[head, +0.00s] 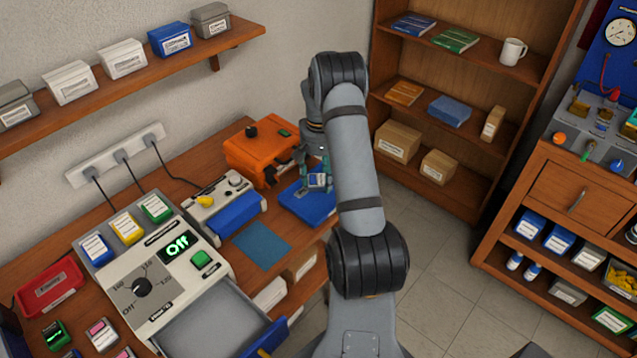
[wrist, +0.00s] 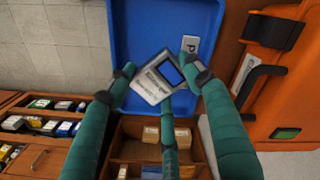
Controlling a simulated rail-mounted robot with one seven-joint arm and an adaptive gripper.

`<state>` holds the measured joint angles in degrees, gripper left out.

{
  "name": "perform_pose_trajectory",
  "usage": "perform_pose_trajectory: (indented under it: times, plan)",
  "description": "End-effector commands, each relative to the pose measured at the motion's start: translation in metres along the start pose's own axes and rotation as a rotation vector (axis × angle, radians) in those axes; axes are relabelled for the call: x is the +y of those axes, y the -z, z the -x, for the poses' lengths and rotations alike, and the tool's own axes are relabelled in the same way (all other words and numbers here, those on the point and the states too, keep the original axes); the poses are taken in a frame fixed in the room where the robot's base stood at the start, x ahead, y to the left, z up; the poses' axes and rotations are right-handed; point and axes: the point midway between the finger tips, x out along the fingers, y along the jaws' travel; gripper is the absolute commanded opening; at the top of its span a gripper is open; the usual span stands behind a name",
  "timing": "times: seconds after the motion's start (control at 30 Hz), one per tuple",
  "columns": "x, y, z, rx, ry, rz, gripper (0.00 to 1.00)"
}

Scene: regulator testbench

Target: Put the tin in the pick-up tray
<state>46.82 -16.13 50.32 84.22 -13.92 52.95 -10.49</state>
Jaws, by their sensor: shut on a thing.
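My gripper (head: 318,178) has teal fingers and is closed around a small silver-grey tin (wrist: 160,78) with a dark blue square on it and a printed label. The tin also shows between the fingers in the head view (head: 318,181). A shallow blue tray (head: 299,205), seemingly the pick-up tray, lies on the bench under my gripper. In the wrist view the tray (wrist: 128,28) is behind the tin and has a small label with a letter P. The tin appears over the tray; I cannot tell whether it touches the floor of it.
An orange case (head: 262,152) stands beside the tray, to its left and behind. A grey device with a blue front (head: 235,212) and a flat blue mat (head: 262,246) are further left. The test unit (head: 165,278) has an open drawer (head: 222,326). A shelf (head: 455,90) stands beyond.

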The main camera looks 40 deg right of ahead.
Motion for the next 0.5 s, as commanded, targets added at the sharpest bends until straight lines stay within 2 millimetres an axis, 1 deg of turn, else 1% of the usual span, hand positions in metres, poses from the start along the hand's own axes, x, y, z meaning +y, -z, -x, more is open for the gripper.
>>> perform_pose_trajectory:
  times: [0.07,0.3,0.4,0.5]
  plan:
    - [-0.001,0.001,-0.004,-0.002,0.0,0.001,0.2]
    - [-0.001,0.001,-0.036,-0.002,0.0,0.002,0.2]
    - [-0.002,0.001,-0.041,0.0,0.0,0.001,0.2]
    - [-0.001,0.002,-0.041,0.001,0.0,0.001,0.2]
